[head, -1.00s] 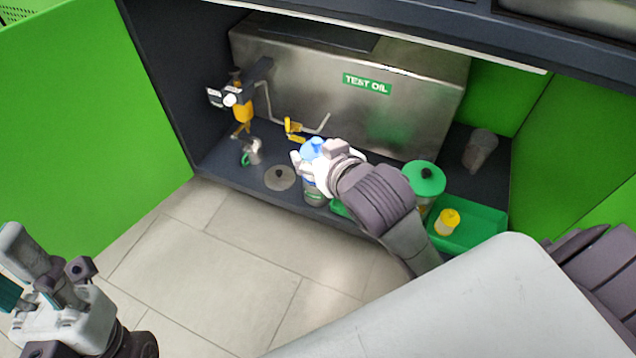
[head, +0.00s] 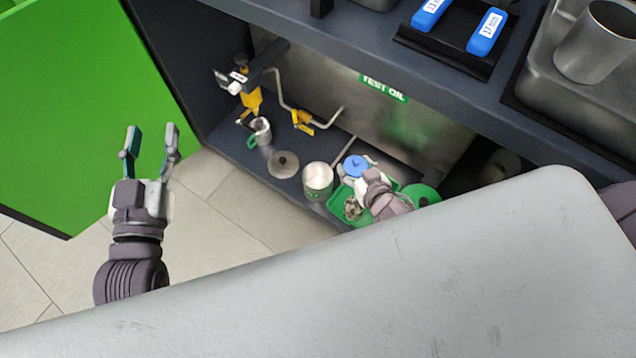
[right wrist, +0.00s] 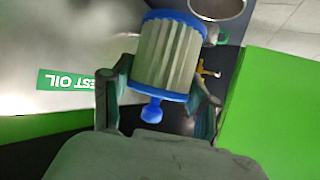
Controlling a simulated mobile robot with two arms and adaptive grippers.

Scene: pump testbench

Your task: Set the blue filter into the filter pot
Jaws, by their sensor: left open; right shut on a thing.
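The blue filter (head: 355,166) shows its blue top cap in the head view, just right of the filter pot. In the right wrist view the filter (right wrist: 167,55) has pale pleats between two blue end caps and a blue knob. My right gripper (head: 366,181) is shut on it; its fingers (right wrist: 158,100) lie on either side of the knob end. My left gripper (head: 150,155) is open and empty, away at the left.
A metal mug (head: 261,130) with a green handle stands under the yellow tap. The steel oil tank (head: 430,130) stands behind.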

